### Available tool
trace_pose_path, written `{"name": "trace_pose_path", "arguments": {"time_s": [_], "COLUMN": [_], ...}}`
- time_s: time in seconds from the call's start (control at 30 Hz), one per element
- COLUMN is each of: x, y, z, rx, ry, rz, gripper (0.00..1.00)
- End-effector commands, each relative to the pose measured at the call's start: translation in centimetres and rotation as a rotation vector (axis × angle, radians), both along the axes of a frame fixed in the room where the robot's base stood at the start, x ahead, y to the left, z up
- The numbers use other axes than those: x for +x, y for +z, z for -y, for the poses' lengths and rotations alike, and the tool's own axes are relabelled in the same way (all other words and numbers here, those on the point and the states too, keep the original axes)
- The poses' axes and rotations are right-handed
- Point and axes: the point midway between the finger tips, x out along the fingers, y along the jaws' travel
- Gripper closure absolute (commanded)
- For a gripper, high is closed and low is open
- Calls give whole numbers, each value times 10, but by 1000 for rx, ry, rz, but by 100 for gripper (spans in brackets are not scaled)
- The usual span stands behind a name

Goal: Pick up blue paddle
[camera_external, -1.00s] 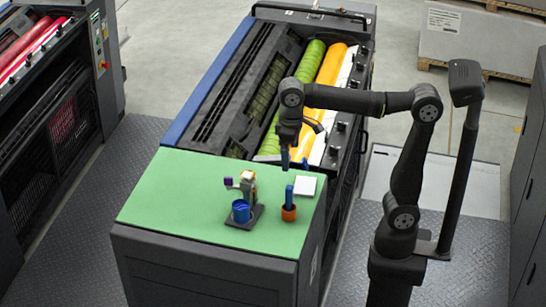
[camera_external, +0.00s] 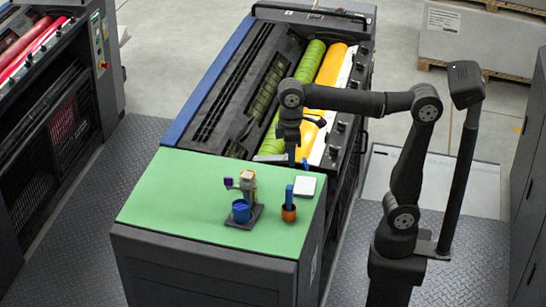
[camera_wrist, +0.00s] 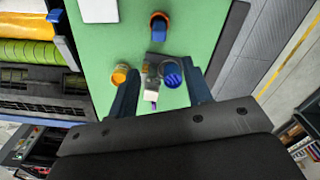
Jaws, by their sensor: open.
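The blue paddle (camera_external: 289,194) stands upright in a small orange cup (camera_external: 289,213) near the right edge of the green tabletop. In the wrist view the paddle (camera_wrist: 158,29) and the orange cup (camera_wrist: 160,16) show at the top centre, beyond my fingertips. My gripper (camera_external: 297,160) is above the back right part of the tabletop, apart from the paddle. In the wrist view my gripper (camera_wrist: 164,76) has its two dark blue fingers spread wide, with nothing held between them.
A small stand with a blue cup (camera_external: 240,211) is left of the paddle; the blue cup also shows in the wrist view (camera_wrist: 172,76). A white square (camera_external: 305,186) lies just behind the paddle. The green tabletop (camera_external: 170,195) is clear at left. Press rollers (camera_external: 331,66) lie behind.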

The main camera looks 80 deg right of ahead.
Motion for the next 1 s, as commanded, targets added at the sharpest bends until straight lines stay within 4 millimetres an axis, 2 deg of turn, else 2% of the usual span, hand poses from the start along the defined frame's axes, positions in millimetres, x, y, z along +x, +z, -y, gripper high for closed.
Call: {"name": "trace_pose_path", "arguments": {"time_s": [0.3, 0.5, 0.6, 0.77, 0.87, 1.0], "x": [1, 2, 2, 2, 2, 1], "y": [-1, -2, -2, -8, -22, -53], "z": [-4, -5, -6, -6, -6, -5], "rx": [0, 0, 0, 0, 1, 1], "ry": [677, 1024, 1127, 1194, 1198, 1196], "rz": [0, 0, 0, -1, -3, -5], "gripper": [55, 55, 55, 55, 55, 55]}}
